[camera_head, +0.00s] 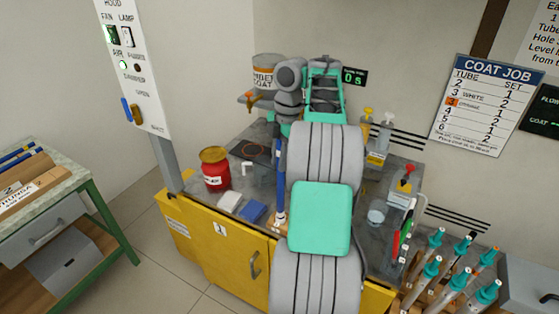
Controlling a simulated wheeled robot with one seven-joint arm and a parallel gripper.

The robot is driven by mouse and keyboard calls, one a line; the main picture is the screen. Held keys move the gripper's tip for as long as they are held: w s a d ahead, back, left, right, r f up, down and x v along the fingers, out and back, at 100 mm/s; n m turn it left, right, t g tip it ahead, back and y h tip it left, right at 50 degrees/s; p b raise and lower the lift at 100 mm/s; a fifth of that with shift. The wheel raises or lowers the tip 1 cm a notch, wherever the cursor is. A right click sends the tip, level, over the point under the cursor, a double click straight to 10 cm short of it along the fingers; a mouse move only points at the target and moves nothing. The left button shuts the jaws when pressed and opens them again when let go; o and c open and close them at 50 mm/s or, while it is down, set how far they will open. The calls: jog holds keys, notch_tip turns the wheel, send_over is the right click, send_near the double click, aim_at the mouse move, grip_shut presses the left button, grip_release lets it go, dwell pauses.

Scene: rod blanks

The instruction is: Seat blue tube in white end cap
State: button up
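The blue tube (280,180) stands upright near the middle of the bench, just left of my arm. Its lower end meets a small whitish piece (280,218), which may be the white end cap; I cannot tell whether the tube is inside it or only touching. A wooden block shows at its foot. My gripper (281,138) points down right at the tube's top. Its fingers are too small and partly hidden, so I cannot tell whether they grip the tube.
Pump bottles (377,145) and a clear beaker (377,214) stand right of my arm. Several teal-topped rods (430,268) stand at lower right.

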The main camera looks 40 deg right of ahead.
jog(key=o, duration=0.4)
jog(key=r+p, duration=0.5)
jog(key=d+r+p, duration=0.1)
jog(key=r+p, duration=0.2)
jog(key=shift+s, duration=0.15)
jog(key=w+a+r+m+t, duration=0.1)
jog(key=a+r+m, duration=0.2)
jog(key=a, duration=0.8)
jog(key=w+a+r+m+t, duration=0.15)
jog(key=a+m, duration=0.25)
jog(key=a, duration=0.6)
jog(key=s+a+m, duration=0.4)
jog(key=s+a, duration=0.1)
jog(key=a, duration=0.4)
jog(key=shift+s+a+f+m+t+h+b, duration=0.3)
jog(key=shift+s+f+m+b, duration=0.45)
jog(key=shift+s+f, duration=0.65)
jog(key=shift+s+a+f+m+t+h+b, duration=0.4)
jog(key=shift+s+f+m, duration=0.5)
jog(key=shift+f, duration=0.95)
jog(key=shift+s+a+f+m+t+h+b, duration=0.2)
jog(key=shift+s+f+m+b, duration=0.6)
jog(key=shift+s+f, duration=0.6)
